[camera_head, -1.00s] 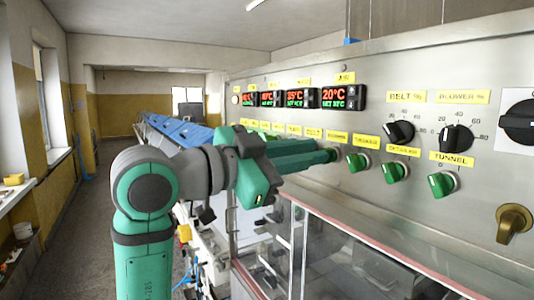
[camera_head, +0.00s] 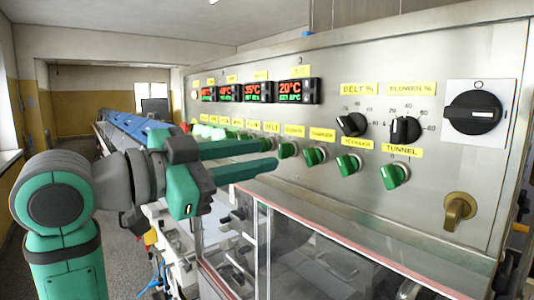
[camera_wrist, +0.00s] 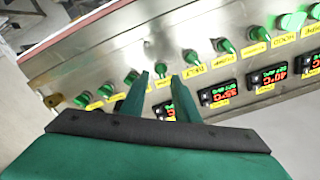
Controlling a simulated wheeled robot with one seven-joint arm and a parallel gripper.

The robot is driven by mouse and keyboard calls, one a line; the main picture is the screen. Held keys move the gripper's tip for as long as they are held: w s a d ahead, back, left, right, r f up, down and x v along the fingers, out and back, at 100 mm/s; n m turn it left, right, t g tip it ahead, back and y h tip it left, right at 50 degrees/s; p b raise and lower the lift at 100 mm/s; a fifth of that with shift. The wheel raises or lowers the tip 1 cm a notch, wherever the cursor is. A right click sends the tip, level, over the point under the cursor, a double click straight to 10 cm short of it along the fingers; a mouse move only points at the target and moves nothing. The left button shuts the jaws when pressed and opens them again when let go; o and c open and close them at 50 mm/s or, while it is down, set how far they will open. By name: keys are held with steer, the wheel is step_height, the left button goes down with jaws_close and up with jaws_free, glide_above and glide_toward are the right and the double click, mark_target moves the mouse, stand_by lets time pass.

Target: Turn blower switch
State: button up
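The control panel carries a row of green rotary switches under yellow labels. The switch between the one labelled BELT and the next to its right looks like the blower switch (camera_head: 286,150); its small label is hard to read. A black knob labelled BLOWER % (camera_head: 404,130) sits higher on the right. My gripper (camera_head: 268,156) points at the panel, its two fingers apart and empty. In the wrist view my gripper (camera_wrist: 161,78) has the green blower switch (camera_wrist: 160,69) in line with the gap between its fingertips. Whether the fingers touch it cannot be told.
Red and green temperature displays (camera_head: 298,91) are above the row. A brass-coloured handle (camera_head: 459,211) is at the lower right. A clear-windowed cover (camera_head: 330,255) juts out below the panel.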

steer(key=shift+s+d+v, duration=0.1)
steer(key=shift+s+v, duration=0.05)
steer(key=shift+v, duration=1.25)
steer(key=shift+s+d+v, duration=0.15)
steer(key=shift+v, duration=1.25)
